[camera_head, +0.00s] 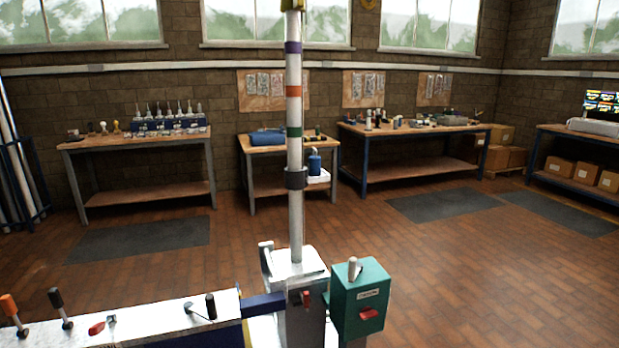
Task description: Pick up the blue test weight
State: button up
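A blue object with a narrow neck or knob on top (315,163) stands upright at the small middle table, just right of the mast. It may be the blue test weight, but it is too small to be sure. It appears to stand on a white base or tray (319,179) beside the table's right side. Another blue item, low and rounded (267,138), lies on the small table's top (256,150). My gripper is not in view.
A white mast with coloured bands (294,180) rises in front from a pale metal block (298,266). A green box with a lever (361,298) stands beside it. A white bench with levers (150,318) fills the lower left. Brick floor (450,270) is open at right.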

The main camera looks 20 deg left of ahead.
aim_at(315, 165)
jog(key=z, duration=0.05)
jog(key=k, duration=0.55)
jog(key=u, duration=1.15)
jog(key=i, duration=1.85)
jog(key=z, duration=0.95)
jog(key=i, duration=0.75)
jog(key=z, duration=0.65)
